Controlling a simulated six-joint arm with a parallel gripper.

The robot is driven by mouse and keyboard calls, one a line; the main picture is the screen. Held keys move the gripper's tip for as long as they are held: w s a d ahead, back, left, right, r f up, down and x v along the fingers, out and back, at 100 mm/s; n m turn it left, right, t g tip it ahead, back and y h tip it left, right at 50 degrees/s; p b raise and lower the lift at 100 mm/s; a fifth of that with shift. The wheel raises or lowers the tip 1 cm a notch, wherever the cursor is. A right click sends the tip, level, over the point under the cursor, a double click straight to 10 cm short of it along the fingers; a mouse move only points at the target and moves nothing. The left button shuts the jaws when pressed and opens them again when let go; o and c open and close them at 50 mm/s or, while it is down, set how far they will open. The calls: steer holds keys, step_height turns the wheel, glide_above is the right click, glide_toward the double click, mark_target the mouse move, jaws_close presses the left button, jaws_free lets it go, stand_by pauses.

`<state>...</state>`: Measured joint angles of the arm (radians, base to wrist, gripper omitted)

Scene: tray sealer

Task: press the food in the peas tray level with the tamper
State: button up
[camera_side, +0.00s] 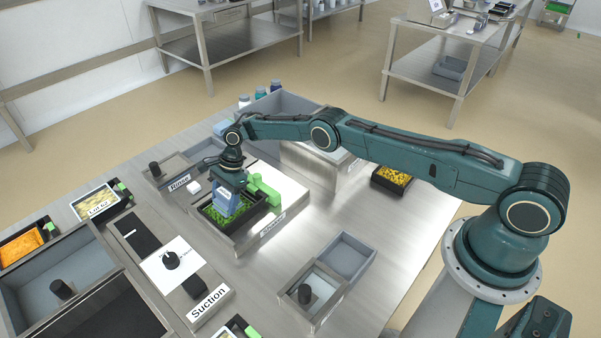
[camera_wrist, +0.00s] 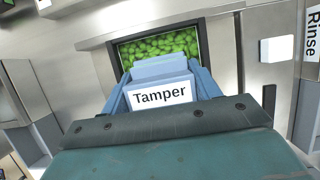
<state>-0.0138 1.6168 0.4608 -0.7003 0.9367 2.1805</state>
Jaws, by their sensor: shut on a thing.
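The peas tray (camera_side: 252,217) is black and filled with green peas, set in the sealer area near the middle of the steel table. In the wrist view the peas (camera_wrist: 160,46) show beyond the tamper. The tamper (camera_side: 226,203) is a light blue block, labelled "Tamper" in the wrist view (camera_wrist: 160,93). My gripper (camera_side: 229,186) is shut on the tamper and holds it upright at the tray. The tamper's underside is hidden, so I cannot tell whether it touches the peas.
A green clamp-like part (camera_side: 264,190) stands right beside the tray. A Rinse station (camera_side: 180,184) is at left and a Suction station (camera_side: 208,300) in front. A tray of yellow food (camera_side: 391,180) lies to the right.

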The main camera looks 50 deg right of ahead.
steer(key=shift+f, duration=0.5)
stand_by(1.2)
steer(key=shift+r, duration=0.15)
steer(key=shift+r, duration=3.7)
